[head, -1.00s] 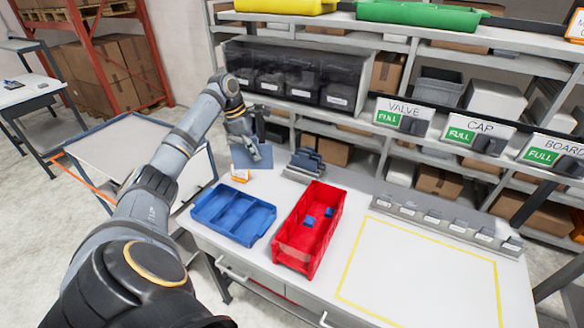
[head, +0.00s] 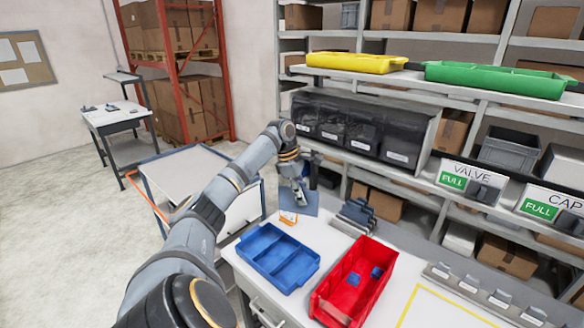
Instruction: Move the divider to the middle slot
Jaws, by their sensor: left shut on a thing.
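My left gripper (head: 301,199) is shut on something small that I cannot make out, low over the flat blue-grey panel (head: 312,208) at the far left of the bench. I cannot pick out the divider with certainty. A blue tray (head: 297,281) with crosswise walls making compartments stands in front of the gripper. A red bin (head: 325,311) stands right of the tray, with small blue pieces (head: 354,279) inside. A rack of upright dark grey plates (head: 354,216) stands behind the bin, right of the gripper. My right gripper is out of view.
An orange-and-white card (head: 288,217) lies between the gripper and the tray. Black bins (head: 366,133) and shelving stand behind the bench. A yellow-outlined area (head: 440,308) is clear at the right. A cart (head: 185,170) stands left, near my arm.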

